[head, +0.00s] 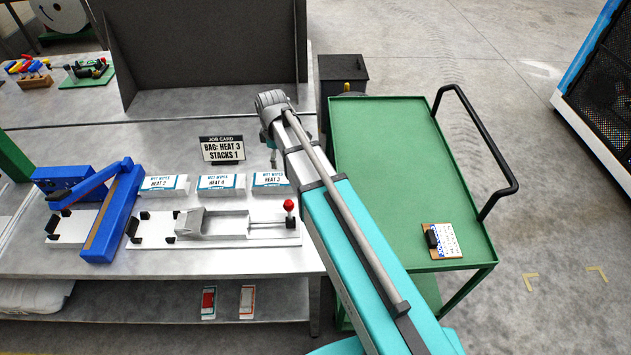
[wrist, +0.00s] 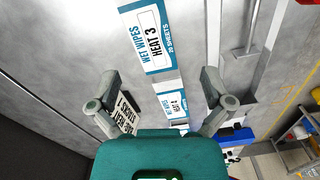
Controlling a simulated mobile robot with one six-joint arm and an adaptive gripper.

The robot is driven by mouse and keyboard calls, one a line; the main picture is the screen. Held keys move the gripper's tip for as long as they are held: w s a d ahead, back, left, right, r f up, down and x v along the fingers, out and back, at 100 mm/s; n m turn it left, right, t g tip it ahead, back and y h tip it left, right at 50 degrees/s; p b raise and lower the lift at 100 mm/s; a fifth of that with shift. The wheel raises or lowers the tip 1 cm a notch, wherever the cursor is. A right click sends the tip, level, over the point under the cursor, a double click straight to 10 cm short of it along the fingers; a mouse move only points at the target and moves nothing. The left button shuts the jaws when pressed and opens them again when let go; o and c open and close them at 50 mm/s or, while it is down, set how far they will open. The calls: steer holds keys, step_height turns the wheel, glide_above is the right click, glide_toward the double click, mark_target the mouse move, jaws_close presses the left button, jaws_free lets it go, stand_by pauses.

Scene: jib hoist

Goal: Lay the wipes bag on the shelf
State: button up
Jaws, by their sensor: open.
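Three white-and-teal wet wipes packs stand in a row on the bench, labelled HEAT 2 (head: 163,183), HEAT 4 (head: 217,183) and HEAT 3 (head: 270,181). The HEAT 3 pack (wrist: 157,38) also shows large in the wrist view. My gripper (wrist: 160,76) is open and empty, its fingers spread, with the HEAT 3 pack ahead of them. In the head view my arm mostly hides the gripper, behind the packs. A job card (head: 222,149) reads "BAG: HEAT 3, STACKS 1". The lower shelf (head: 140,302) runs under the bench. I cannot make out a filled wipes bag.
A blue press-like device (head: 112,215) stands left of a white jig (head: 225,225) with a red-knobbed lever. A pale bundle (head: 35,296) and two small packets (head: 209,302) lie on the lower shelf. A green cart (head: 390,170) stands right, mostly clear, with a clipboard (head: 443,241).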

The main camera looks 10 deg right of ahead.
steer(key=s+d+m, duration=1)
steer(key=s+m, duration=0.3)
steer(key=s, duration=0.2)
steer(key=shift+s+d+m, duration=0.3)
steer(key=shift+s+d, duration=0.1)
steer(key=shift+w+a, duration=0.1)
steer(key=shift+w, duration=0.05)
stand_by(0.5)
steer(key=w+a+m, duration=1.4)
steer(key=w+m, duration=0.4)
steer(key=m, duration=0.2)
steer(key=shift+a, duration=0.3)
steer(key=shift+f, duration=0.2)
